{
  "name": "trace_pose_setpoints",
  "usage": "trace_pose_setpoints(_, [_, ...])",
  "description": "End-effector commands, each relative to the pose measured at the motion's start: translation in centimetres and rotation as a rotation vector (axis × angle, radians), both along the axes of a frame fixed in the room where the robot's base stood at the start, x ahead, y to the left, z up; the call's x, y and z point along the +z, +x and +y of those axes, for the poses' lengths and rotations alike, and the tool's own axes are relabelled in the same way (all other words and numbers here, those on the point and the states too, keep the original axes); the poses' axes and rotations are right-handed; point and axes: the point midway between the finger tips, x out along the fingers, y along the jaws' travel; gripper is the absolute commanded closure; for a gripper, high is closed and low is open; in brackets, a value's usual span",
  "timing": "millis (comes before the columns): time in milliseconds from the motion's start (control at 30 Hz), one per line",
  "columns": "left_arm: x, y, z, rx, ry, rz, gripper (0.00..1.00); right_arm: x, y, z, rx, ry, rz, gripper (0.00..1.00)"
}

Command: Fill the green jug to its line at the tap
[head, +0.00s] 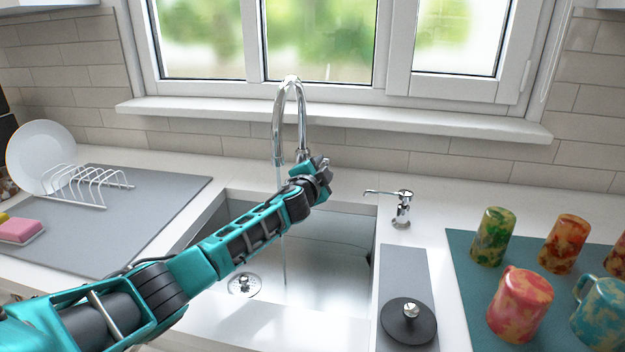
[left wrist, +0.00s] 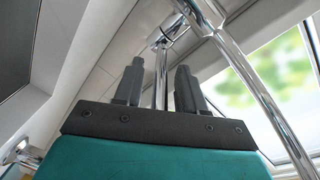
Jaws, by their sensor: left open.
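The chrome tap (head: 290,110) stands behind the sink, and a thin stream of water (head: 284,230) falls from its spout into the sink (head: 325,260). My left gripper (head: 322,165) is at the tap's base, by its handle side. In the left wrist view my open left gripper (left wrist: 159,80) has its two dark fingers on either side of a thin chrome rod (left wrist: 161,68); whether they touch it I cannot tell. I see no green jug. My right gripper is out of view.
A teal mat (head: 470,272) at right holds several mottled cups, including a green-yellow one (head: 493,237) and a red mug (head: 520,303). A soap dispenser (head: 402,210) and black round lid (head: 408,322) stand right of the sink. A dish rack (head: 90,185) is at left.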

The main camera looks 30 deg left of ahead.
Motion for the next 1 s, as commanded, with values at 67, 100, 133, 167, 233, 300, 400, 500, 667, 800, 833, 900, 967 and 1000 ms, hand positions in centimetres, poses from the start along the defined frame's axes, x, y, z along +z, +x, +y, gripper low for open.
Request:
trace_pose_setpoints(67, [0.1,-0.8,-0.1,0.000,0.000,0.001,0.60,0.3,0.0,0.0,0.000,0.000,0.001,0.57])
trace_pose_setpoints(100, [0.2,-1.2,-0.1,-0.001,0.000,0.001,0.60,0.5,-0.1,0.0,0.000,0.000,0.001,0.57])
trace_pose_setpoints(133, [0.2,-1.6,-0.2,-0.001,0.001,0.001,0.60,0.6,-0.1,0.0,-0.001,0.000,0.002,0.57])
trace_pose_setpoints(167, [0.3,-2.0,-0.2,-0.001,0.001,0.001,0.60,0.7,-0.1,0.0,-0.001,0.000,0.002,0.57])
trace_pose_setpoints(233, [0.3,-3.0,-0.4,-0.001,0.001,0.002,0.60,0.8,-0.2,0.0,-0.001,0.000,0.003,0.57])
trace_pose_setpoints(300, [0.4,-4.0,-0.5,-0.001,0.001,0.002,0.60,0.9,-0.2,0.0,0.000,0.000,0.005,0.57])
trace_pose_setpoints(400, [0.5,-5.5,-0.7,-0.001,0.001,0.002,0.60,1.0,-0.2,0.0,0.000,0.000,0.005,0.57])
trace_pose_setpoints(500, [0.6,-7.0,-0.9,-0.002,0.001,0.003,0.60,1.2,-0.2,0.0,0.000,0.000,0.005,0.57])
trace_pose_setpoints(667, [0.8,-9.4,-1.3,-0.001,0.000,0.003,0.60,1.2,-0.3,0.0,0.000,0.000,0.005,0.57])
trace_pose_setpoints(800, [0.9,-11.0,-1.5,0.001,0.001,0.003,0.60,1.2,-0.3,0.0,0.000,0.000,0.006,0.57])
trace_pose_setpoints(833, [0.9,-11.3,-1.5,0.000,0.002,0.003,0.60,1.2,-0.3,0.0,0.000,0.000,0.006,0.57])
trace_pose_setpoints(900, [1.0,-11.7,-1.6,0.000,0.001,0.002,0.60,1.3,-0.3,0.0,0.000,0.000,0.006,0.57])
trace_pose_setpoints(967, [1.0,-12.0,-1.6,0.001,0.001,0.002,0.60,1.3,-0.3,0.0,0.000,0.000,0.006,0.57])
trace_pose_setpoints(1000, [1.1,-12.1,-1.6,0.001,0.001,0.002,0.60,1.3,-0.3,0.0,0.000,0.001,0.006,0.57])
